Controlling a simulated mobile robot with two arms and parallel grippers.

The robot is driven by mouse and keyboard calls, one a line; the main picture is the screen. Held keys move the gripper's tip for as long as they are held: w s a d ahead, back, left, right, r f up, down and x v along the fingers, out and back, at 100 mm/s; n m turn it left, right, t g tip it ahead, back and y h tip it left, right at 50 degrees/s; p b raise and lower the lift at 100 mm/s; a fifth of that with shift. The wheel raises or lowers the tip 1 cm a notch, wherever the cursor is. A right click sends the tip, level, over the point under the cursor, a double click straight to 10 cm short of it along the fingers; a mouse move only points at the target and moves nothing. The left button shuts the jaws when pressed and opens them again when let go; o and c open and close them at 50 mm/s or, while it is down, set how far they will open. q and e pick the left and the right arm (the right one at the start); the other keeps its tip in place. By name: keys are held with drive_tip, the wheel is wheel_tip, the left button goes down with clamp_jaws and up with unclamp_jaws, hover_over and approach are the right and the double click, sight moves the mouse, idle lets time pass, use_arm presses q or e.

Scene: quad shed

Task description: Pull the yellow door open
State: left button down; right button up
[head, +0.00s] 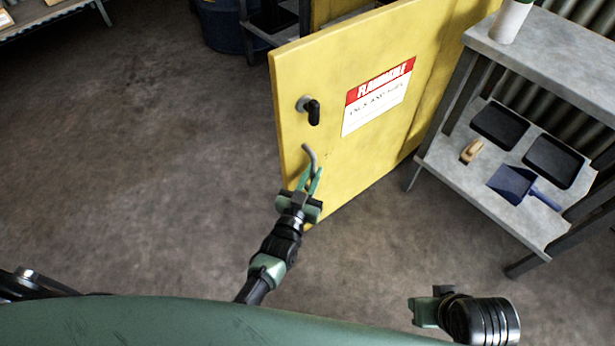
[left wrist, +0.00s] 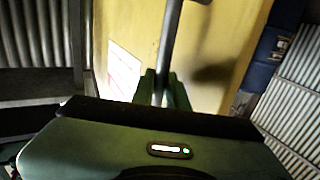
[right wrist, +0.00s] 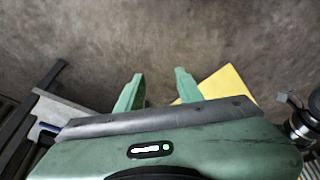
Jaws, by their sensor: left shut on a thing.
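The yellow door (head: 370,130) stands swung out at an angle over the floor, with its free edge toward the left in the head view. It bears a red and white "FLAMMABLE" label (head: 379,97) and a black lever (head: 311,110). Below the lever is a grey bar handle (head: 309,153). My left gripper (head: 309,182) is shut on the handle's lower part. In the left wrist view the handle (left wrist: 170,45) runs between the fingers, in front of the door (left wrist: 215,50). My right gripper (right wrist: 157,88) is open and empty above the floor, away from the door.
A grey shelf unit (head: 450,172) stands right of the door, holding black trays (head: 554,160), a blue dustpan (head: 516,186) and a wooden brush (head: 472,151). A blue drum (head: 222,28) stands at the back. The concrete floor left of the door is clear.

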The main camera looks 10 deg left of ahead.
use_arm(q)
drive_tip(key=shift+d+r, duration=0.25)
use_arm(e)
drive_tip(key=shift+s, duration=0.15)
use_arm(q)
drive_tip(key=shift+w, duration=0.1)
drive_tip(key=c, duration=1.4)
unclamp_jaws()
drive_tip(key=shift+f, duration=0.15)
use_arm(e)
drive_tip(key=shift+w, duration=0.2)
